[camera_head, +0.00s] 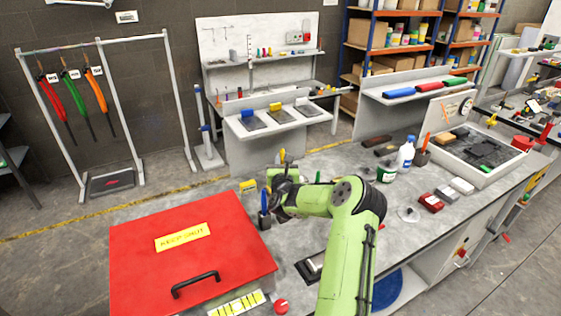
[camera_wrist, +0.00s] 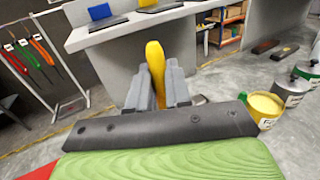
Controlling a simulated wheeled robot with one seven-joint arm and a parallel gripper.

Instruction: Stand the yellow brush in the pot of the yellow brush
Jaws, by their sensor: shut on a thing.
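My gripper (camera_head: 281,172) is shut on the yellow brush (camera_wrist: 155,62), whose rounded yellow end sticks up above the two grey fingers in the wrist view. In the head view only a small yellow tip (camera_head: 282,155) of it shows above my gripper. The brush's lower end is hidden by the fingers and the gripper body. An open pot with yellow inside (camera_wrist: 265,104) stands to the right of my gripper in the wrist view, apart from the brush. I cannot tell whether it is the yellow brush's pot.
Cans, a white bottle (camera_head: 405,154) and an orange-brush pot (camera_head: 421,158) stand right.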

